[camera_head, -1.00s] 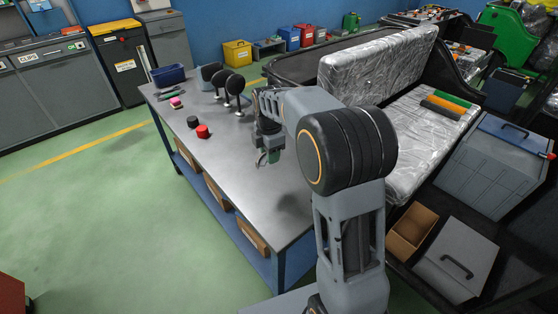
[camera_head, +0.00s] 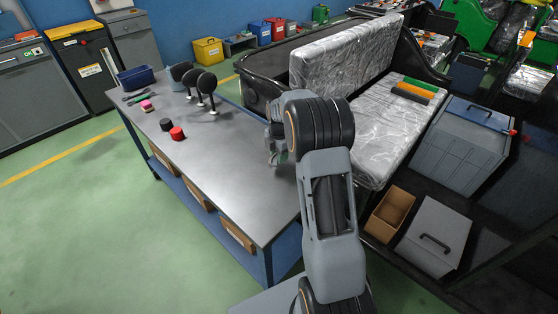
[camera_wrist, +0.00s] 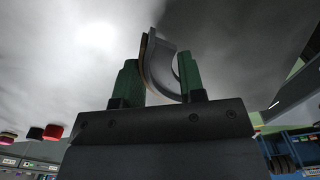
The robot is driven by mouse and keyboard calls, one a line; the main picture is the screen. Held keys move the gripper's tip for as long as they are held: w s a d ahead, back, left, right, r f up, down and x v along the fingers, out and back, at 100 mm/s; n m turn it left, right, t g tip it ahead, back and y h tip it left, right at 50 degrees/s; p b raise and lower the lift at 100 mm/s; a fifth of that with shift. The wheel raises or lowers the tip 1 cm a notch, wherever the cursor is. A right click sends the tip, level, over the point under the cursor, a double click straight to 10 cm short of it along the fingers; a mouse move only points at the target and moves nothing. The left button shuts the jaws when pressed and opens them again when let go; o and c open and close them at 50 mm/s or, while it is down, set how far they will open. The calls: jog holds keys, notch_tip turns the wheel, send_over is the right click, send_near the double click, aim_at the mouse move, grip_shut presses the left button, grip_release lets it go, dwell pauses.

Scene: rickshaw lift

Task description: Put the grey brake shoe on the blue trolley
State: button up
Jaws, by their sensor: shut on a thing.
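The grey brake shoe (camera_wrist: 160,65) is a curved grey piece, upright between the two green fingers of my gripper (camera_wrist: 157,75) in the wrist view. My gripper is shut on it. In the head view my gripper (camera_head: 279,158) hangs over the far right edge of the grey-topped workbench (camera_head: 225,165), with my arm covering part of it; the shoe is hard to make out there. The workbench has a blue frame and lower shelf. I cannot make out a separate blue trolley in the head view.
Red (camera_head: 177,134), black and pink pieces, black round-topped parts (camera_head: 207,84) and a blue bin (camera_head: 136,77) stand on the bench's far half. Its near half is clear. A plastic-wrapped seat (camera_head: 385,125), an open brown box (camera_head: 389,214) and a grey case (camera_head: 434,236) lie to the right.

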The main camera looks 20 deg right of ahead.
jog(key=shift+d+f, duration=0.15)
jog(key=shift+f, duration=1.5)
jog(key=shift+f, duration=0.1)
jog(key=o, duration=1)
